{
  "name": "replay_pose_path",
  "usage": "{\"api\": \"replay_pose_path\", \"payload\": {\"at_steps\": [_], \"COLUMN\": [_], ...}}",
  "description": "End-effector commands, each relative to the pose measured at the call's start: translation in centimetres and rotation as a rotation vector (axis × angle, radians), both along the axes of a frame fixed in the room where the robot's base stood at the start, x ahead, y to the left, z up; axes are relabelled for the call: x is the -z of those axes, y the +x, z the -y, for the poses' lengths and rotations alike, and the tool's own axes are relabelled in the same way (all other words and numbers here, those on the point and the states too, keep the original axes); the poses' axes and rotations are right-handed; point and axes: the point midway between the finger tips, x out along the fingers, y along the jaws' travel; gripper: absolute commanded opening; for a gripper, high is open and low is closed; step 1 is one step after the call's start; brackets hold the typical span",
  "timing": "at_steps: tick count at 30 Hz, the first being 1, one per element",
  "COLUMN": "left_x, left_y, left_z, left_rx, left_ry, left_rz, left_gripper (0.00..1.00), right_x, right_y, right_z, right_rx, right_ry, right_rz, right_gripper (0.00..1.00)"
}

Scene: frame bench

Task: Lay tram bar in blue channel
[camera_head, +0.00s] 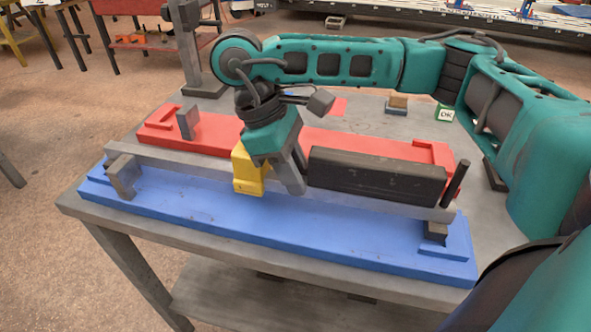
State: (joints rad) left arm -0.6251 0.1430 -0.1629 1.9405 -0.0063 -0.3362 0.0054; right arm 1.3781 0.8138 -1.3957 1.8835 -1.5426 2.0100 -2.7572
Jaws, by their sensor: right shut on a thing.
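The tram bar, a long grey bar (210,171) with a dark block (375,177), a yellow block (246,172) and a dark upright peg near its right end, lies lengthwise along the back side of the blue channel (300,232). My right gripper (287,178) points down at the bar's middle, beside the yellow block, and is shut on the bar; the fingers partly hide the grip. Grey brackets stand at the blue channel's left (122,176) and right ends. I cannot tell whether the bar touches them. My left gripper is out of view.
A red channel (350,142) with a grey upright plate (187,122) lies just behind the blue one. A grey post (190,50) rises at the back left.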

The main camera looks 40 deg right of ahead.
Motion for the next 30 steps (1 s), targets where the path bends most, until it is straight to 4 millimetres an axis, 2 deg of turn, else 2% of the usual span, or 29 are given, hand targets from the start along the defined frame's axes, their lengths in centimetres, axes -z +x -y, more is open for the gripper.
{"api": "replay_pose_path", "payload": {"at_steps": [20, 21, 30], "left_x": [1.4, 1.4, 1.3], "left_y": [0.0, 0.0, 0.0], "left_z": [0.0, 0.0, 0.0], "left_rx": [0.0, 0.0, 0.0], "left_ry": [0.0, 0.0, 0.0], "left_rz": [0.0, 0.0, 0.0], "left_gripper": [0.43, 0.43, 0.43], "right_x": [1.4, 1.4, 1.4], "right_y": [0.0, 0.1, 0.0], "right_z": [0.0, 0.0, 0.0], "right_rx": [0.0, 0.0, 0.0], "right_ry": [0.001, 0.001, 0.0], "right_rz": [0.002, 0.003, 0.001], "right_gripper": [0.0, 0.26, 0.55]}}
